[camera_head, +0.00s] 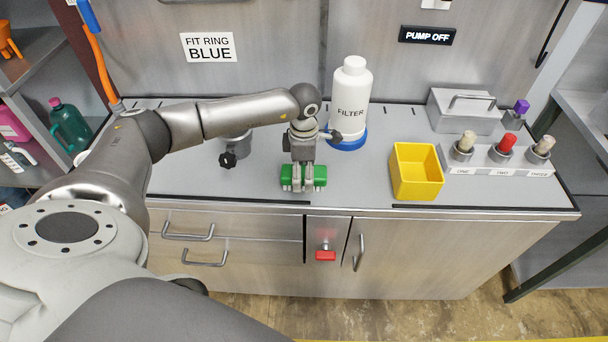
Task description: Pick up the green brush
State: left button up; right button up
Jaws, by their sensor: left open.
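The green brush (320,176) lies on the grey counter near its front edge, left of the yellow bin. My left gripper (303,184) points down at the brush from above, its fingers in front of the brush's middle. The green shows on both sides of the fingers. The jaws are open; whether the fingers touch the brush cannot be told. The gripper hides the middle of the brush. My right gripper is not in view.
A white filter bottle (351,95) on a blue ring (348,141) stands close behind the gripper. A yellow bin (417,172) is to the right. A black knob (228,160) is to the left. A rack (486,164) with several plugs and a metal box (462,112) stand farther right.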

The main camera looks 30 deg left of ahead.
pick_arm(q)
jog(key=c, duration=1.2)
jog(key=shift+o, duration=0.2)
jog(key=shift+r, duration=0.15)
jog(key=shift+r+b, duration=0.55)
jog(key=shift+b, duration=0.2)
jog(key=s+d+r+b, duration=0.6)
jog(key=s+d+r, duration=0.1)
jog(key=d+r, duration=0.4)
jog(key=shift+s+d+r, duration=0.15)
jog(key=shift+d+r, duration=0.2)
jog(key=shift+d, duration=0.15)
